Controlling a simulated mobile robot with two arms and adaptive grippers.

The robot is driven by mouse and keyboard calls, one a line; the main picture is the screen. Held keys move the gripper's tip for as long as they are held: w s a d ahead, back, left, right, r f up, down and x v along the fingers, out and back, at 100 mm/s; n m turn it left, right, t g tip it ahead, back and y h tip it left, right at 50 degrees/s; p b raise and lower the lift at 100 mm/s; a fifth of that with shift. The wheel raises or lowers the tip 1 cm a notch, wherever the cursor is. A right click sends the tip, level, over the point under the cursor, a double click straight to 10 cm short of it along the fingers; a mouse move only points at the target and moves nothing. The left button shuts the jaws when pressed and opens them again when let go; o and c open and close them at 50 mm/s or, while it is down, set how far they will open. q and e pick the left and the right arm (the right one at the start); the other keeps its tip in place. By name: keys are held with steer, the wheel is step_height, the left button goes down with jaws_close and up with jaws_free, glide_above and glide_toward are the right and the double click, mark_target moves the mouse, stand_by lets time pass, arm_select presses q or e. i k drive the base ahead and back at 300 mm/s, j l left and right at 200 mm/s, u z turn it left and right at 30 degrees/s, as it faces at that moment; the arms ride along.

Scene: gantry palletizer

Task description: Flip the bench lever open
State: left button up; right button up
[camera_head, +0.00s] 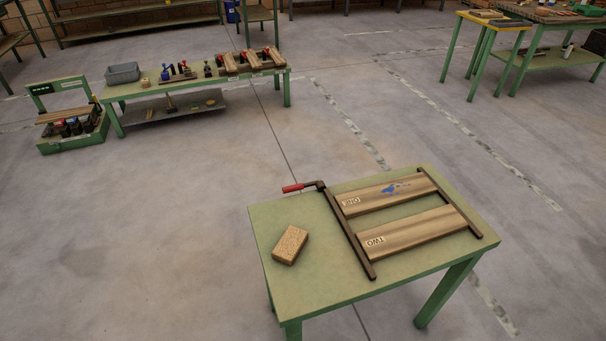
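A green bench (290,220) stands at the lower right of the head view. A lever with a red grip (293,188) sits at the bench's far left, joined to the top end of a dark metal bar (347,232). The grip points left, out past the bench's far edge. Two wooden boards, marked ONE (385,194) and TWO (414,230), lie between this bar and a second dark bar (450,203). A brown sponge-like block (290,245) lies on the bench's left part. Neither of my grippers is in view.
A long green workbench (200,83) with a grey bin (122,73) and tools stands at the back left. A green toolbox (73,140) is on the floor beside it. Other tables (548,56) stand at the back right. The floor left of the bench is clear.

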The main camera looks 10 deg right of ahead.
mark_target(300, 186)
steer(key=i+j+z, duration=0.1)
steer(key=z, duration=0.4)
steer(key=i+j+z, duration=0.2)
steer(key=z, duration=0.25)
steer(key=i+j+z, duration=0.1)
steer(key=j, duration=0.25)
steer(key=i+j+z, duration=0.1)
steer(key=i+j, duration=0.2)
steer(key=i+j+z, duration=0.1)
steer(key=j, duration=0.35)
steer(key=i+j+z, duration=0.1)
steer(key=i+j, duration=0.15)
steer(key=j, duration=0.15)
steer(key=k+j+z, duration=0.25)
steer(key=j, duration=0.15)
steer(key=k+j+z, duration=0.25)
steer(key=i+j, duration=0.1)
steer(key=j, duration=0.05)
